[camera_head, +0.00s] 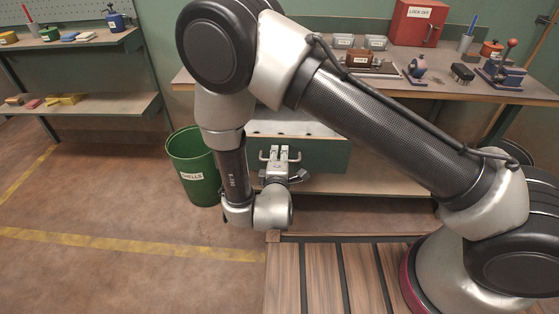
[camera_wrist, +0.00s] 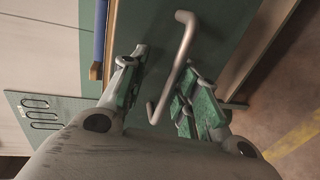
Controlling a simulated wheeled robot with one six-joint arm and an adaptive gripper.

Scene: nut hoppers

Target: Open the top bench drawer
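The bench (camera_head: 450,88) has a green drawer front (camera_head: 325,155) under its top, partly hidden by my arm. A pale strip with dark spots shows above the green front; I cannot tell whether it is the drawer's inside. In the wrist view, the silver bar handle (camera_wrist: 185,52) stands out from the green front (camera_wrist: 215,35). My gripper (camera_wrist: 160,90) is open, with one green-padded finger on each side of the handle. Gaps show between handle and fingers in this view; I cannot tell about contact. In the head view my gripper (camera_head: 281,152) is at the drawer front.
A green bin (camera_head: 192,160) labelled SHELLS stands left of the drawer. A lower shelf (camera_head: 350,186) runs below it. Tools and a red box (camera_head: 418,22) stand on the bench top. Clear floor with yellow lines lies to the left.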

